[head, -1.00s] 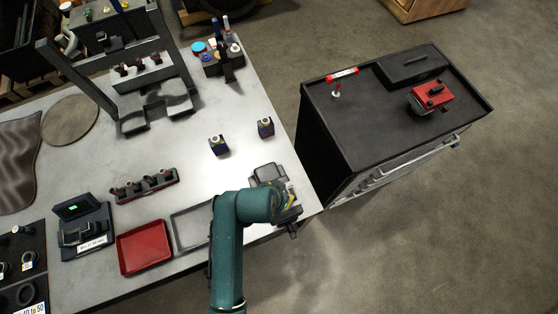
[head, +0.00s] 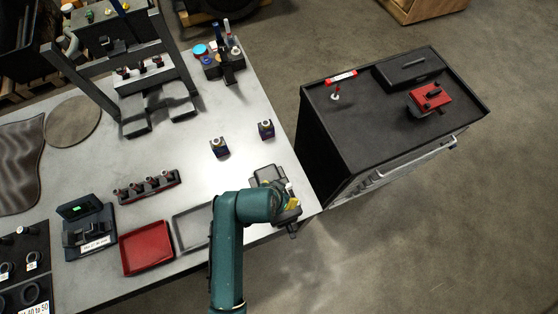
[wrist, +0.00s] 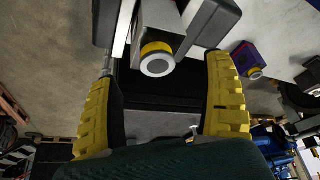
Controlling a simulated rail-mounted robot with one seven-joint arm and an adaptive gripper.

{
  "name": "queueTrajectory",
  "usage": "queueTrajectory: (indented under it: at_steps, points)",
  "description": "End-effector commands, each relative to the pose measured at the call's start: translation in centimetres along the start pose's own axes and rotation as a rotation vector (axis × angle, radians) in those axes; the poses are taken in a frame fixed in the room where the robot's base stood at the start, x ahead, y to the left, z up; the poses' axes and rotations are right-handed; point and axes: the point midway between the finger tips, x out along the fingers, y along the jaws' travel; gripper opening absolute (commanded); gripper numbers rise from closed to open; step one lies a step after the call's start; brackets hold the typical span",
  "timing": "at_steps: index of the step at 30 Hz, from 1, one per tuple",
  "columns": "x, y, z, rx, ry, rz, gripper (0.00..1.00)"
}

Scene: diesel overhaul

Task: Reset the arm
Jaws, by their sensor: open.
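My teal arm reaches over the front right corner of the workbench (head: 150,195). My gripper (wrist: 165,85) is open, with its two yellow-and-black fingers spread apart in the wrist view. A grey block with a yellow ring and a pale round end (wrist: 157,62) shows between and beyond the fingers; I see no finger touching it. In the head view my gripper (head: 291,202) is mostly hidden behind my own wrist, next to a dark vise-like fixture (head: 265,174).
Two small dark blue blocks with pale tops (head: 219,147) (head: 266,129) stand behind the fixture. A red tray (head: 147,247) and a grey tray (head: 190,228) lie left of my arm. A black cart (head: 345,140) stands right, across a narrow gap.

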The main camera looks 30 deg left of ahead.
Motion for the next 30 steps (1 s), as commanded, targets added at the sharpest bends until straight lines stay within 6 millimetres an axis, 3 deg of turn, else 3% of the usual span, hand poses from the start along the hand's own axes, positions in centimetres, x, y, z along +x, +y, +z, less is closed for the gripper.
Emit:
queueTrajectory:
  at_steps: [30]
  points:
    - [-5.8, -0.1, -2.4, 0.000, 0.000, 0.000, 0.83]
